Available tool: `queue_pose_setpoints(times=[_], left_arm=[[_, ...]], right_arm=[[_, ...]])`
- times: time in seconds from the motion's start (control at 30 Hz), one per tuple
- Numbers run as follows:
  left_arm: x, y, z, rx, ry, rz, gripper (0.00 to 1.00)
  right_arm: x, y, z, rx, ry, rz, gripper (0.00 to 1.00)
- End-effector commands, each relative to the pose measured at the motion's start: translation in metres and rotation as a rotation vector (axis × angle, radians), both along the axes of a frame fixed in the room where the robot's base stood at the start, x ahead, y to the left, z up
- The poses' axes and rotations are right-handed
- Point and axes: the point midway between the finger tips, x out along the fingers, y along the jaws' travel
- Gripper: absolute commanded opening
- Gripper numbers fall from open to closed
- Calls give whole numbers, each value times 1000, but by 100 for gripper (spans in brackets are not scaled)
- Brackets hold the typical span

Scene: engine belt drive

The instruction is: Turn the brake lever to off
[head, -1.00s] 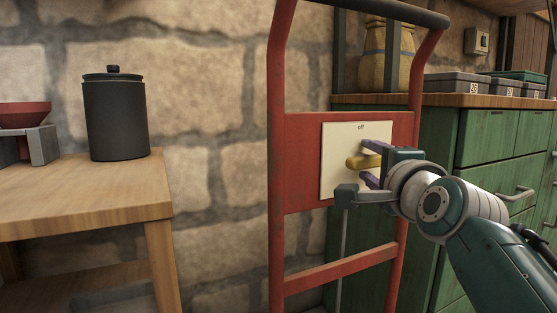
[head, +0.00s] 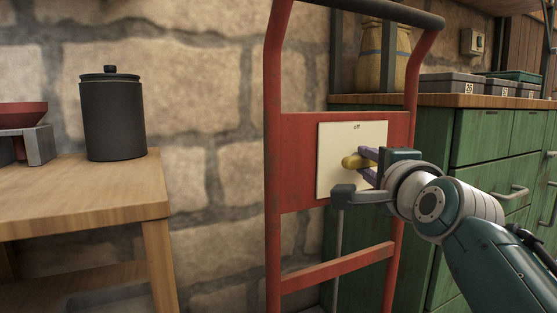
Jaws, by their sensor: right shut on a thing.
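The brake lever (head: 352,162) is a yellow, rounded handle on a cream panel (head: 335,141) marked "off" near its top. The panel is fixed to the red metal frame (head: 298,130). My left gripper is not in view.
A wooden table (head: 90,196) with a dark lidded canister (head: 113,118) stands at the left. A green cabinet (head: 484,150) with grey boxes (head: 451,84) on top stands behind my right arm. A stone wall lies behind. The space between table and frame is clear.

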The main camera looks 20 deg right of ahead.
Motion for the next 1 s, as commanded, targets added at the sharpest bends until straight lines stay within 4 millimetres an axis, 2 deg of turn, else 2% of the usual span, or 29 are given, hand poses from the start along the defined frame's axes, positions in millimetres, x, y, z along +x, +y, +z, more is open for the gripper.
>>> queue_pose_setpoints(times=[0.37,1.0], left_arm=[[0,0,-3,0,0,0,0],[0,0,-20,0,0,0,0]], right_arm=[[0,0,-2,-124,-7,0,0],[0,-2,-6,-708,-50,2,0]])
